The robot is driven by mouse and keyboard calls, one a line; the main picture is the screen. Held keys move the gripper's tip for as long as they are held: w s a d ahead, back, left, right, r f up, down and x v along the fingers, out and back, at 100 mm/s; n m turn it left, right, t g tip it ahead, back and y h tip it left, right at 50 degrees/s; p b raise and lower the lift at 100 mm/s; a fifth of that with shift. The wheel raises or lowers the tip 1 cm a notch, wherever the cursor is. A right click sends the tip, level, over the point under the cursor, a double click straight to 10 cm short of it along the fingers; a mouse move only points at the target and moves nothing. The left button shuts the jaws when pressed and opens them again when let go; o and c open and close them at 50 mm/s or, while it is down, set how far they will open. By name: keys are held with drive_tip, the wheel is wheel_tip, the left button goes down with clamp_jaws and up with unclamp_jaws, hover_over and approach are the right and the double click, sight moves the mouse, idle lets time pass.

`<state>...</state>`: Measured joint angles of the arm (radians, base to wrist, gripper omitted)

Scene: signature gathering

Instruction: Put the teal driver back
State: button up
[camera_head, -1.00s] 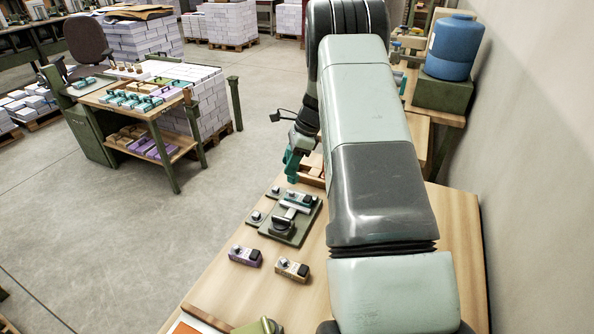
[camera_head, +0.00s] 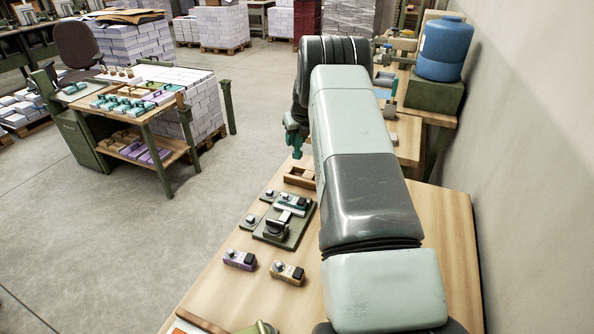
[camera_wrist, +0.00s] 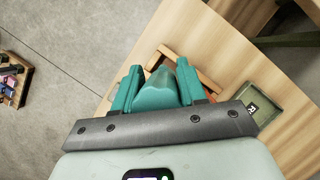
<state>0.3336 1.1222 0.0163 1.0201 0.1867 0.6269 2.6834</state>
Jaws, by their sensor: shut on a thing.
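My gripper (camera_head: 297,152) hangs above the left edge of the wooden table, past the far end of the green fixture. In the wrist view its two teal fingers (camera_wrist: 158,70) are shut on the teal driver (camera_wrist: 156,92), a rounded teal shape between them. Only the near part of the driver shows; its far end is hidden. A wooden tray (camera_head: 299,177) with raised walls lies on the table just below the gripper. In the wrist view its rim (camera_wrist: 206,80) shows beyond and right of the fingers, and the driver appears above it. Contact cannot be told.
A green fixture (camera_head: 285,237) with a black knob stands nearer on the table. A purple device (camera_head: 240,259) and a tan device (camera_head: 287,272) lie in front of it. My arm hides the table's middle.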

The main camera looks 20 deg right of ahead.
sight(298, 154)
wheel_tip(298, 154, down, 8)
drive_tip(key=shift+f, duration=0.25)
drive_tip(key=o, duration=1)
drive_tip(key=shift+f, duration=0.15)
drive_tip(key=shift+o, duration=0.2)
drive_tip(key=v, duration=1.2)
